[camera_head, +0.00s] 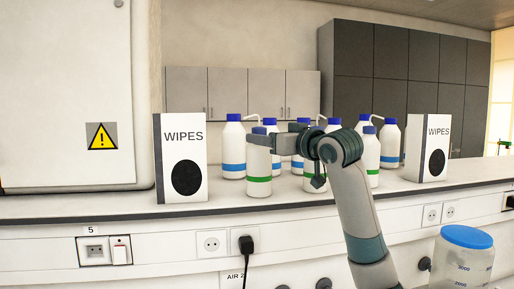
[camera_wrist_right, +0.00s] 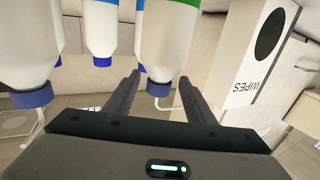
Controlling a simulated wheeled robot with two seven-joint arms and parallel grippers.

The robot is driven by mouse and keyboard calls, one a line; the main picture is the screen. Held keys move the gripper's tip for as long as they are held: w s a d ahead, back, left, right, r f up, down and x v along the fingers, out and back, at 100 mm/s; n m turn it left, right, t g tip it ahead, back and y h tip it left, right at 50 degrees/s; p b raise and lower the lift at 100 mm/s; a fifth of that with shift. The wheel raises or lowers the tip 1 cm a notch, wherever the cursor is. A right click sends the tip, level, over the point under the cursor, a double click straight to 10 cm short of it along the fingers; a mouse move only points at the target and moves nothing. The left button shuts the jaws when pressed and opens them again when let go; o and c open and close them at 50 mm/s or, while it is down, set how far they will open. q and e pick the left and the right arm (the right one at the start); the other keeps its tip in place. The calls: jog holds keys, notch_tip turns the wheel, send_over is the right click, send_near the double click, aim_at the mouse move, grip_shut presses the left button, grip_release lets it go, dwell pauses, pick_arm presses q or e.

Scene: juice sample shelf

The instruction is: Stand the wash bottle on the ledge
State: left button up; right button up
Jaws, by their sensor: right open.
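Several white wash bottles with blue caps and bent spouts stand on the white ledge (camera_head: 110,209). A green-banded bottle (camera_head: 258,172) stands upright at the front left of the group; a blue-banded one (camera_head: 233,153) is behind it. My right gripper (camera_head: 275,142) reaches in from the right at this green-banded bottle's upper part. In the wrist view, which is upside down, a green-banded bottle (camera_wrist_right: 168,40) has its cap between the open fingers of my right gripper (camera_wrist_right: 158,80). I cannot tell whether a finger touches it. My left gripper is not in view.
A WIPES box (camera_head: 180,150) stands left of the bottles, and another WIPES box (camera_head: 428,148) stands right of them. More bottles stand behind my right arm, partly hidden. A clear jar with a blue lid (camera_head: 467,237) is at lower right. The ledge's far left is clear.

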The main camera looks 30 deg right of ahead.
jog(key=shift+s+d+b, duration=0.15)
jog(key=shift+s+b, duration=0.35)
jog(key=shift+s, duration=0.7)
jog(key=shift+s+d+b, duration=0.15)
jog(key=shift+s+b, duration=0.35)
jog(key=shift+s, duration=0.7)
